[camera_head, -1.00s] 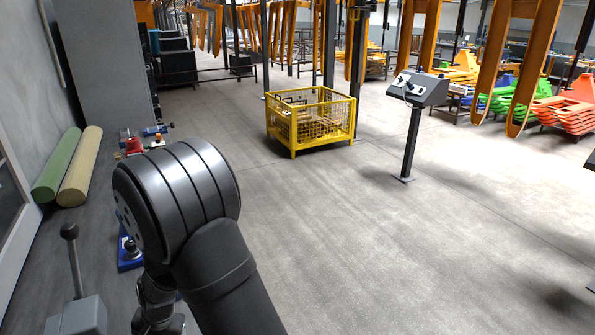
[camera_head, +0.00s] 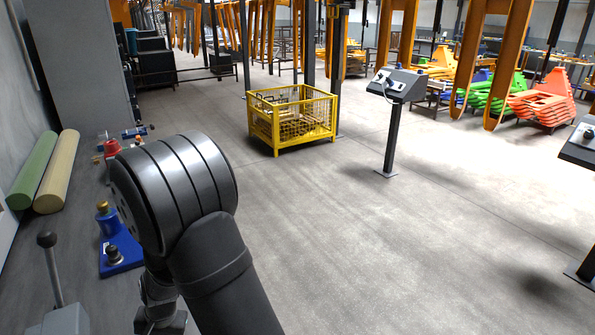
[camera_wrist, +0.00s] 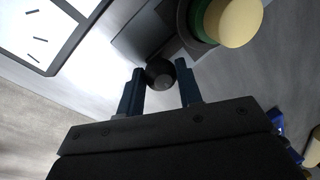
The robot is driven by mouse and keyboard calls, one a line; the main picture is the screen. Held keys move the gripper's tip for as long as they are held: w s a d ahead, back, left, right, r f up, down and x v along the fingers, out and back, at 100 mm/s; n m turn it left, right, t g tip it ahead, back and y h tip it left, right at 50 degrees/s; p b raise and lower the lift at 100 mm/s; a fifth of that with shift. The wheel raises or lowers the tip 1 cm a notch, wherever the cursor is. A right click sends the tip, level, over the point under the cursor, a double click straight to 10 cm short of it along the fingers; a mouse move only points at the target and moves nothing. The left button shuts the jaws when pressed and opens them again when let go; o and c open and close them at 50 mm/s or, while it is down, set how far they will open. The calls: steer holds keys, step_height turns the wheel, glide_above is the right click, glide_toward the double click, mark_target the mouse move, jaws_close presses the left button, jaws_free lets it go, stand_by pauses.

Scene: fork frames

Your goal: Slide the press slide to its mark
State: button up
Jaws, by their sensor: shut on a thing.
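In the wrist view my gripper (camera_wrist: 160,86) has its two blue fingers on either side of a round black knob (camera_wrist: 159,73), shut on it. What the knob is fixed to is not clear there, so I cannot tell for sure that it belongs to the press slide. No mark can be made out. In the head view my own arm hides the gripper and what it holds. A lever with a dark ball top (camera_head: 47,240) stands on a grey box (camera_head: 66,320) at the lower left, with no gripper on it in this view.
A blue block with a black knob (camera_head: 114,256) lies left of my arm. Green (camera_head: 35,168) and cream (camera_head: 58,172) rolls lie by the left wall. A yellow mesh crate (camera_head: 291,118) and a console on a post (camera_head: 390,130) stand ahead. Open floor lies between.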

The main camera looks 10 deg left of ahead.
steer(key=shift+w+d, duration=2)
steer(key=o, duration=1.1)
steer(key=shift+c, duration=0.2)
steer(key=shift+r, duration=0.15)
steer(key=v, duration=1.7)
steer(key=shift+d, duration=0.1)
steer(key=x, duration=1.7)
